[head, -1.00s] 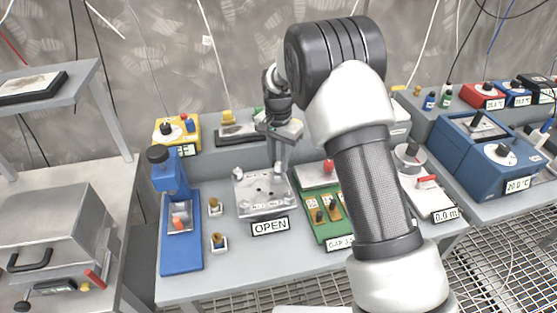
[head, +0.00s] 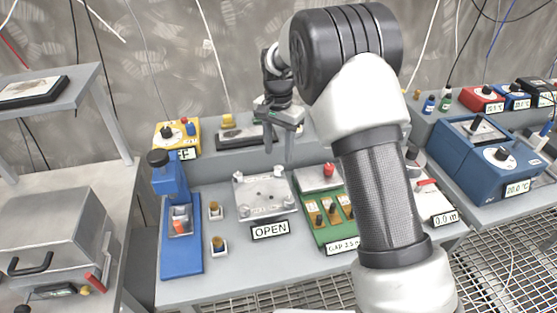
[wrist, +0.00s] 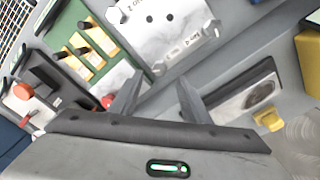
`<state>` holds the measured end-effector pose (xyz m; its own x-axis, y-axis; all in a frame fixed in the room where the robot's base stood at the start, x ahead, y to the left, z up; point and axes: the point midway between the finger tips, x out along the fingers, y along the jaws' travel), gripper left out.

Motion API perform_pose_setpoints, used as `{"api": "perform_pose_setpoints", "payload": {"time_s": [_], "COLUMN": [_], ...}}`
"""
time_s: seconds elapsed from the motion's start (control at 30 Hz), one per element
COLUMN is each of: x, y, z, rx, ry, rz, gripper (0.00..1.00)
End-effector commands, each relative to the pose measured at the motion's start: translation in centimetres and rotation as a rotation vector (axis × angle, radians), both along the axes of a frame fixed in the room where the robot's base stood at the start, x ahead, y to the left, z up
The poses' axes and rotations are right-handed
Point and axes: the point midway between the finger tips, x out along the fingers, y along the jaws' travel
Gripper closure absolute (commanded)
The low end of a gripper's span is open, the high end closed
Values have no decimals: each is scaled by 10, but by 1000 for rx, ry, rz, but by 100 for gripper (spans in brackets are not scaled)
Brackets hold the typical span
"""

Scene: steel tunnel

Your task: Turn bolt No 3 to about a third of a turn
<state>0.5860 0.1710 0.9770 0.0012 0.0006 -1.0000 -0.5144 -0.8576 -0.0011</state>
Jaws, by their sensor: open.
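A pale metal plate (head: 262,194) with bolts at its corners and small holes lies on the grey bench, behind a sign reading OPEN (head: 270,230). It also shows at the top of the wrist view (wrist: 165,35), upside down, with small bolt labels. These labels are too unclear for me to tell which bolt is No 3. One corner bolt (wrist: 212,28) stands free, with no finger touching it. My gripper (head: 278,152) is open and empty, above and behind the plate's far right corner. Its two fingers (wrist: 156,95) are spread apart in the wrist view.
A green board with several knobs (head: 325,210) stands right of the plate. A blue press (head: 180,230) and two small knobbed blocks (head: 216,211) stand left. A dark-framed tray (wrist: 240,95) lies behind on the raised ledge. Bare bench is in front of the sign.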

Motion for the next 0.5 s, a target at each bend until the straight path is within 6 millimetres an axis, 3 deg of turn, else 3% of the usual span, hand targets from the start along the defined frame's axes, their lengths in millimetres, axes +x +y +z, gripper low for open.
{"api": "perform_pose_setpoints", "payload": {"time_s": [0.03,0.3,0.5], "x": [1,1,0], "y": [0,0,0], "z": [16,79,106], "rx": [2,1,0], "ry": [-5,-4,-2], "rz": [0,0,0], "gripper": [57,57,57]}}
